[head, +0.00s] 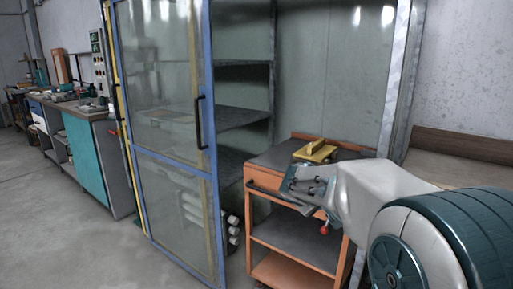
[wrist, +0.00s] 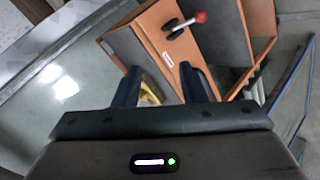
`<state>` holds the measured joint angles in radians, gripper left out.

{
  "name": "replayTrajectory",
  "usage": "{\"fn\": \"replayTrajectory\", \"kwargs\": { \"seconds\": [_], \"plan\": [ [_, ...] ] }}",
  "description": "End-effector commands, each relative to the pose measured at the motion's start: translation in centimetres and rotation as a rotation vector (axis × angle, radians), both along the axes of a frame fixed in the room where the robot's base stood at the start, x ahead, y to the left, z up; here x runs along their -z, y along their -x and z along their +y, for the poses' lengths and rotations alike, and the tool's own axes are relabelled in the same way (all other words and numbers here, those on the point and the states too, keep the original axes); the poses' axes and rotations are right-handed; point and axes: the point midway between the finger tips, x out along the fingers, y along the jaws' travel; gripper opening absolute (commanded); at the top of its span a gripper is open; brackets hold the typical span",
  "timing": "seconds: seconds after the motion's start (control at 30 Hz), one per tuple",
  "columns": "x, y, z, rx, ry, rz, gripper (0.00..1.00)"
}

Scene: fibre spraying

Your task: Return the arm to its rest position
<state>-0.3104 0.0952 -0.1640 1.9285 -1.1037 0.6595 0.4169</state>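My arm (head: 385,195) reaches out from the lower right of the head view towards an orange cart (head: 295,215). My gripper (head: 303,184) is in front of the cart's top, with its details small in that view. In the wrist view the two dark fingers of my gripper (wrist: 159,84) stand apart with nothing held between them. A yellow object (head: 315,151) lies on the cart's dark top, beyond my gripper. Part of it shows behind the left finger in the wrist view (wrist: 152,90).
A glass door (head: 165,120) with a blue frame stands open left of the cart. Shelves (head: 240,118) are behind it. A workbench (head: 90,150) runs along the far left. The floor (head: 50,225) at left is clear.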

Motion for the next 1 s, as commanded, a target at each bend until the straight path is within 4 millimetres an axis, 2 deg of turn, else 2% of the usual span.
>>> {"fn": "replayTrajectory", "kwargs": {
  "seconds": [0.03,0.27,0.43,0.6,0.8,1.0],
  "plan": [
    [-2.5,2.0,-0.8,0.035,-0.042,0.020,0.38],
    [-6.0,10.4,-2.1,0.169,-0.239,0.132,0.38],
    [-8.5,16.6,-1.7,0.249,-0.387,0.212,0.38],
    [-10.9,22.5,-0.3,0.312,-0.538,0.288,0.38],
    [-12.8,27.8,1.9,0.359,-0.690,0.357,0.38],
    [-13.2,30.0,3.1,0.375,-0.763,0.385,0.38]
  ]
}}
